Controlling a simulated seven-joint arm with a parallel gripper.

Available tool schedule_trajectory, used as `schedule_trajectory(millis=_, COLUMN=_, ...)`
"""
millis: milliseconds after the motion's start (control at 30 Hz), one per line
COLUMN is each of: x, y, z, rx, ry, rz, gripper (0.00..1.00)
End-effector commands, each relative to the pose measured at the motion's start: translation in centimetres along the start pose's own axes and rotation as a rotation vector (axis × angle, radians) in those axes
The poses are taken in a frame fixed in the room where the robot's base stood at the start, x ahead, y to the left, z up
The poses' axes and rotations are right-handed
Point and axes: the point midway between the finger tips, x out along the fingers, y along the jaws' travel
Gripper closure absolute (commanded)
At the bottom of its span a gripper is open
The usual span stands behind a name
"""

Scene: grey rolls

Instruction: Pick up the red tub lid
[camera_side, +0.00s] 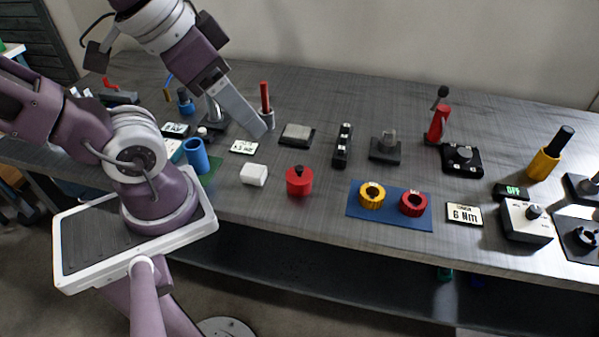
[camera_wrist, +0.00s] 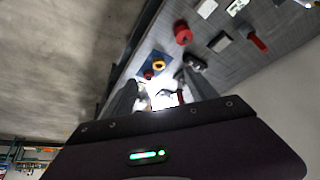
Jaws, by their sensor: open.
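A round red tub (camera_side: 299,182) with a small black knob on top stands near the front middle of the bench. Its lid cannot be clearly told apart from its body. A round red thing that looks like this tub also shows near the top of the wrist view (camera_wrist: 183,35). My gripper (camera_side: 264,130) is up and to the left of the tub in the side view, apart from it. Its fingers are spread and empty in the wrist view (camera_wrist: 159,82), with a bright glare between them.
A white block (camera_side: 254,174) sits left of the tub. A blue mat (camera_side: 390,222) at right holds a yellow ring (camera_side: 372,195) and a red ring (camera_side: 413,204). A red rod (camera_side: 265,97) stands behind my gripper. The bench's front edge is close to the tub.

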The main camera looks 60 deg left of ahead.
Motion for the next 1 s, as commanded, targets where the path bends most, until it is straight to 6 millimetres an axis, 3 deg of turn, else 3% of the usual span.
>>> schedule_trajectory(millis=200, x=0.0, y=0.0, z=0.0, rx=0.0, ry=0.0, rz=0.0, gripper=0.34)
schedule_trajectory(millis=300, x=0.0, y=0.0, z=0.0, rx=0.0, ry=0.0, rz=0.0, gripper=0.53)
schedule_trajectory(millis=333, x=0.0, y=0.0, z=0.0, rx=0.0, ry=0.0, rz=0.0, gripper=0.56)
schedule_trajectory(millis=667, x=0.5, y=-0.2, z=0.0, rx=0.027, ry=-0.034, rz=-0.008, gripper=0.56)
schedule_trajectory(millis=767, x=2.5, y=-0.8, z=0.1, rx=0.151, ry=-0.178, rz=-0.045, gripper=0.56)
schedule_trajectory(millis=1000, x=11.3, y=-3.2, z=0.3, rx=0.738, ry=-0.636, rz=-0.255, gripper=0.56)
